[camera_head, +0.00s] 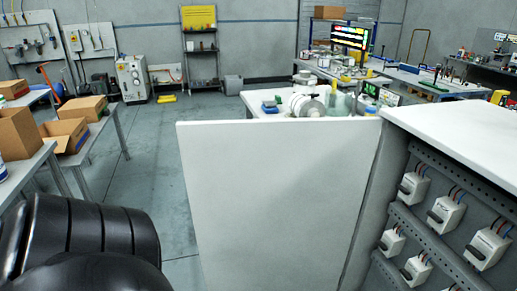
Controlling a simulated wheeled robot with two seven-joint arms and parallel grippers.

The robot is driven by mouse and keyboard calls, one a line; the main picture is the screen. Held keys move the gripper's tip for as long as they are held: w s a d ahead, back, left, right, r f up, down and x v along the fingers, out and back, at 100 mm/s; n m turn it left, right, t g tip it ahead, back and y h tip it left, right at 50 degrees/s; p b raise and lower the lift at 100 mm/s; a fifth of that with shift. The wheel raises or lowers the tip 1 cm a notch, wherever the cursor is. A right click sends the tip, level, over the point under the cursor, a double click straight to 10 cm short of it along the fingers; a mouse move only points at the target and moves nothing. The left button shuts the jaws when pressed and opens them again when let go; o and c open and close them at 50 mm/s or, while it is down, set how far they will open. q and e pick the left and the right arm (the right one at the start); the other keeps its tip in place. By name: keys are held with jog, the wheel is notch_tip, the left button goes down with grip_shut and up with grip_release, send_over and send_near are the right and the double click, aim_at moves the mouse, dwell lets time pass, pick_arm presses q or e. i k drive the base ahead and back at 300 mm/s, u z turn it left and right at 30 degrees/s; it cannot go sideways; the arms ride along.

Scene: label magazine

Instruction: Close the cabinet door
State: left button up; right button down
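The cabinet (465,130) stands at the right, with a white top and an open front. White switch units with wires sit on rails inside it. Its white door (275,205) stands open, swung out to the left of the cabinet, and fills the lower middle of the view. A black part of my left arm shows at the bottom left, to the left of the door and apart from it in the picture. Neither gripper is in view.
Tables with cardboard boxes (66,136) stand at the left. A cluttered workbench (245,103) is behind the door. Free grey floor (150,165) lies between the left tables and the door. A shelf (201,60) stands at the back wall.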

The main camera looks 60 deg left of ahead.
aim_at(276, 205)
jog(key=k, duration=0.55)
jog(key=u, duration=2.75)
jog(key=i, duration=2.45)
jog(key=z, duration=0.65)
jog(key=i, duration=2.05)
jog(key=z, duration=4.2)
jog(key=i, duration=0.5)
jog(key=z, duration=0.05)
